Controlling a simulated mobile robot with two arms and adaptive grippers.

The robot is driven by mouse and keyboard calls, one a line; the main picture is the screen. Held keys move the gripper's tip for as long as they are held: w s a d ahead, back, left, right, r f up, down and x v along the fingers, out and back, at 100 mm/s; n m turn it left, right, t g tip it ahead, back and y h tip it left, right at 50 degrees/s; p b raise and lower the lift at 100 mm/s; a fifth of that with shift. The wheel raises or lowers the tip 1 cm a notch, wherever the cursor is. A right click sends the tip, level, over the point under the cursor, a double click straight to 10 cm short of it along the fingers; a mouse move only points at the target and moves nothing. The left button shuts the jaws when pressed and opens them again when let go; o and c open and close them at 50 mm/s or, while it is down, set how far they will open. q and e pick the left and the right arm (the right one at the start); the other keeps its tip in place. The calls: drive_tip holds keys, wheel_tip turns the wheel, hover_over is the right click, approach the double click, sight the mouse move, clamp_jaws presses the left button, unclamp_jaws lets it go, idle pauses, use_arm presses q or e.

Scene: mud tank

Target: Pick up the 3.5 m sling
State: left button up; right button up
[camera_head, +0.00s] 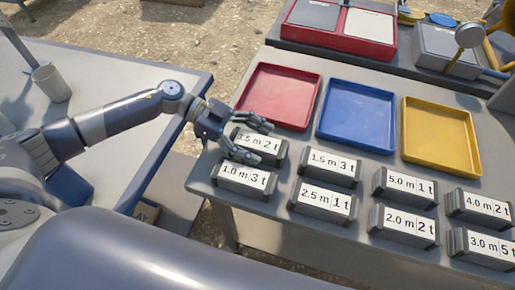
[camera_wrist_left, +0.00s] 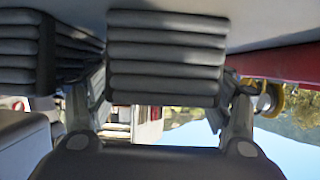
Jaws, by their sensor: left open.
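The 3.5 m sling, labelled "3.5 m 2 t" (camera_head: 262,148), is a grey folded bundle in the back row at the left end of the grey table. My left gripper (camera_head: 261,142) is open at this bundle, one finger by its back side and one by its front left. In the left wrist view a grey layered bundle (camera_wrist_left: 165,62) stands between the two open fingers; I cannot tell whether they touch it. My right gripper is not in view.
The "1.0 m 3 t" bundle (camera_head: 245,179) lies close in front, and the "1.5 m 3 t" bundle (camera_head: 333,166) is to the right. Several other labelled bundles lie farther right. Red (camera_head: 280,92), blue (camera_head: 357,112) and yellow (camera_head: 440,137) trays behind look empty.

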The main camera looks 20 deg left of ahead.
use_arm(q)
drive_tip(key=shift+d+f, duration=0.1)
drive_tip(key=shift+d, duration=0.1)
drive_tip(key=c, duration=1.4)
